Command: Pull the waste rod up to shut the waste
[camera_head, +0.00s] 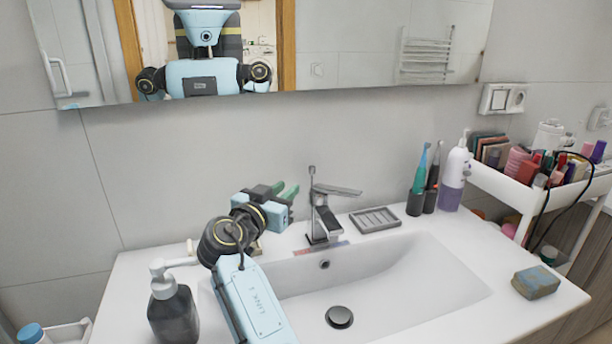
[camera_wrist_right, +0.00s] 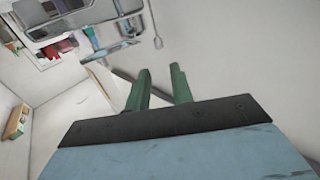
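The waste rod (camera_head: 312,172) is a thin upright metal rod with a small knob, standing behind the chrome tap (camera_head: 324,218). In the right wrist view a small pale knob on a thin stem, apparently the waste rod (camera_wrist_right: 158,43), lies just beyond the fingertips. The dark round waste plug (camera_head: 339,317) is at the basin bottom; its height is hard to tell. My right gripper (camera_head: 288,189) is left of the rod, close to its knob's height and apart from it. Its green fingers (camera_wrist_right: 160,69) are open with nothing between them. My left gripper is not in view.
A soap dispenser (camera_head: 173,308) stands at the basin's left. The mirror (camera_head: 350,50) hangs above.

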